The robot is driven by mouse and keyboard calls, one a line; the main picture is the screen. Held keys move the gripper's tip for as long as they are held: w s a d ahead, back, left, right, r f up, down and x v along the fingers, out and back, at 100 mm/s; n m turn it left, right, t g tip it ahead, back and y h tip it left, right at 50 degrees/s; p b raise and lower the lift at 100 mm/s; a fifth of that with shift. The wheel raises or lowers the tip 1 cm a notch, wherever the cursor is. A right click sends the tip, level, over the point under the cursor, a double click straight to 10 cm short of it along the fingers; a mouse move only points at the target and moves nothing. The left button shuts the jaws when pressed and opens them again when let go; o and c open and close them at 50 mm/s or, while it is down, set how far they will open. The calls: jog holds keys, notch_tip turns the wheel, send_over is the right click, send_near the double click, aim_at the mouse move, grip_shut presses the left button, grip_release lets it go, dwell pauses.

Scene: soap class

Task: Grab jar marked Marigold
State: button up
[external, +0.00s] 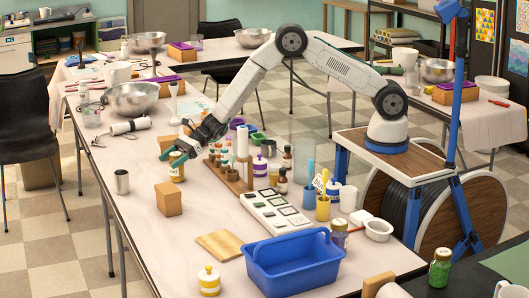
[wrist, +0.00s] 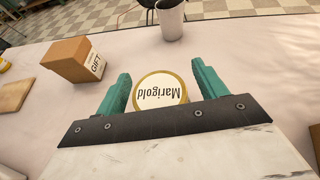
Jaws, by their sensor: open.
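The jar marked Marigold (wrist: 160,91) shows its round white lid with a gold rim and upside-down lettering in the wrist view. In the external view the jar (external: 177,171) stands on the white table, with a yellowish body. My gripper (wrist: 160,70) is open, with one teal finger on each side of the jar.
A cardboard gift box (wrist: 72,59) and a metal cup (wrist: 171,18) stand near the jar. In the external view, a wooden bottle rack (external: 232,181) is close on the right.

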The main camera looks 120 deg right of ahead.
jog(key=c, duration=1.3)
jog(key=shift+r, duration=0.2)
